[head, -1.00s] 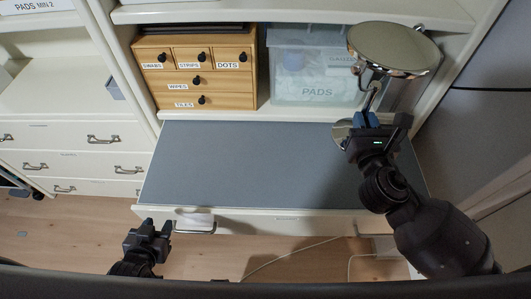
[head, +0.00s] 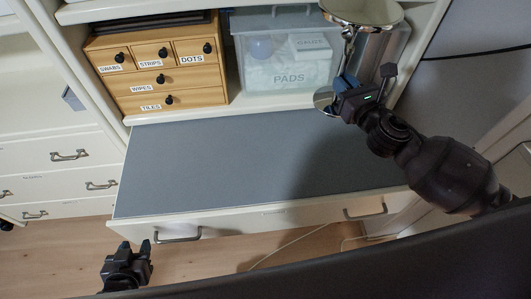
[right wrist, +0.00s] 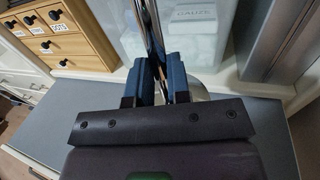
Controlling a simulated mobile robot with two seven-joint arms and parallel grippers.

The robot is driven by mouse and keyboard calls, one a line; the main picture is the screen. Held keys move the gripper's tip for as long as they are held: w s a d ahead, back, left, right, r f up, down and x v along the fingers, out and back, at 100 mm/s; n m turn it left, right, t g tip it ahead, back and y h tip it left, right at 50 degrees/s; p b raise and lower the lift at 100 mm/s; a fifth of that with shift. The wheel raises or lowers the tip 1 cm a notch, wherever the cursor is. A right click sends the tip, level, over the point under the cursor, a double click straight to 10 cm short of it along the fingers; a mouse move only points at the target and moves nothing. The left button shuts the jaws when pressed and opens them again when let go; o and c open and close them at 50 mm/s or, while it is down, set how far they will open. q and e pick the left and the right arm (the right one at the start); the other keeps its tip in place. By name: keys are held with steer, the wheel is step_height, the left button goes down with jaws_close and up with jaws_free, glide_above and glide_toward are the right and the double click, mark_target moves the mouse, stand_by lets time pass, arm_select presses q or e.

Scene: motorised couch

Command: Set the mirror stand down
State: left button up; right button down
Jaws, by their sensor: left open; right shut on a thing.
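The mirror stand has a round mirror head (head: 362,10) at the top right of the head view, partly cut off by the frame edge. Its round base (head: 323,98) shows just left of my right gripper (head: 343,88). My right gripper is shut on the stand's thin metal stem, which also shows between the blue fingers in the right wrist view (right wrist: 154,45). The stand is held over the back right of the grey surface, near the shelf edge. I cannot tell whether the base touches anything. My left gripper (head: 140,250) is open and empty, low in front of the drawer.
A grey pull-out surface (head: 230,165) lies bare across its left and middle. Behind it on the shelf stand a wooden drawer box (head: 158,65) and a clear tub labelled PADS (head: 285,50). A metallic cylinder (head: 385,50) stands right of the tub.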

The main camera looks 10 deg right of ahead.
steer(key=n+y, duration=0.1)
steer(key=w+d+f+n+g+y+b, duration=0.1)
steer(key=y, duration=0.1)
steer(key=shift+y, duration=0.3)
steer(key=shift+r+n+g+y, duration=0.1)
steer(key=shift+n+g+y, duration=0.7)
steer(key=shift+n+y, duration=0.35)
steer(key=shift+s+a+r+n+g+y, duration=0.15)
steer(key=shift+s+n+g+y, duration=0.15)
steer(key=shift+n+g+y, duration=0.3)
steer(key=shift+s+a+r+n+g+y, duration=0.15)
steer(key=shift+s+n+g+y, duration=0.15)
steer(key=shift+y, duration=0.35)
steer(key=shift+s+a+r+n+g+y, duration=0.25)
steer(key=shift+s+a+n+g+y, duration=0.25)
steer(key=shift+s+n+g+y, duration=0.2)
steer(key=shift+s+a+r+n+g+y, duration=0.2)
steer(key=shift+s+a+n+g+y, duration=0.3)
steer(key=shift+s+n+g+y, duration=0.15)
steer(key=b, duration=0.2)
glide_above(321, 158)
step_height(321, 158, down, 16)
steer(key=shift+d+f, duration=0.1)
steer(key=shift+f, duration=1.9)
steer(key=shift+f, duration=0.1)
